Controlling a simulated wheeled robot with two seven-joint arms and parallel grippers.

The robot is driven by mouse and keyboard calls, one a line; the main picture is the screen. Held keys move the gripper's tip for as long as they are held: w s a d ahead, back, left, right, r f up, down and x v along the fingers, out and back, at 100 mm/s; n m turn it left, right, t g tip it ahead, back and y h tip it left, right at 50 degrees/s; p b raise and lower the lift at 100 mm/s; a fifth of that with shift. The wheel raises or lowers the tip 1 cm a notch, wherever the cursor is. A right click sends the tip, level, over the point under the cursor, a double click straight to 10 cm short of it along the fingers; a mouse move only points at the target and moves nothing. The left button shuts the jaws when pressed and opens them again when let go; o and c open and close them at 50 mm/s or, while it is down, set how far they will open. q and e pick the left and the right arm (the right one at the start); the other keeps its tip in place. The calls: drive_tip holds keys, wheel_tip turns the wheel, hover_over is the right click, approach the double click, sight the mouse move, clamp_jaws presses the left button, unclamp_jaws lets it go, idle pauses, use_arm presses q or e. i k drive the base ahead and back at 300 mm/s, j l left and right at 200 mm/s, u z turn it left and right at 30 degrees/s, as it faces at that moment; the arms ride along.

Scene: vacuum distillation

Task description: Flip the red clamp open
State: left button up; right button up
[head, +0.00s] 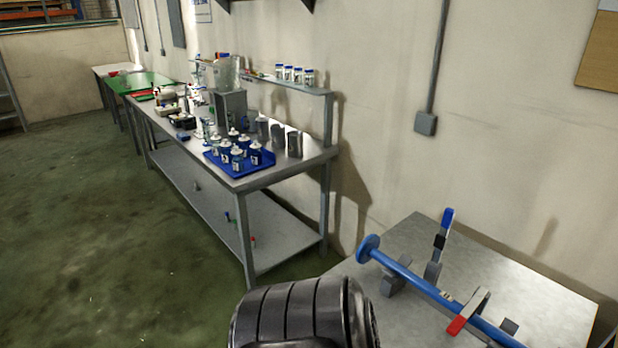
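The red clamp (461,322) is at the lower right, on a blue pipe (402,270) lying over the near grey table. Its red end points down and toward the left, low across the pipe, and a grey part rises behind it. I cannot tell for sure whether it is latched. A second clamp with a blue handle (446,219) stands upright farther along the pipe. Neither of my grippers is in view. A dark ribbed part of my own body fills the bottom middle, left of the clamps.
The near grey table (505,258) stands against the wall, with bare surface behind the pipe. A long workbench to the left holds a blue tray (264,163) of several bottles and other glassware. The green floor (100,255) at the left is clear.

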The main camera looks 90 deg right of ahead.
sight(470, 308)
drive_tip(key=z, duration=3.75)
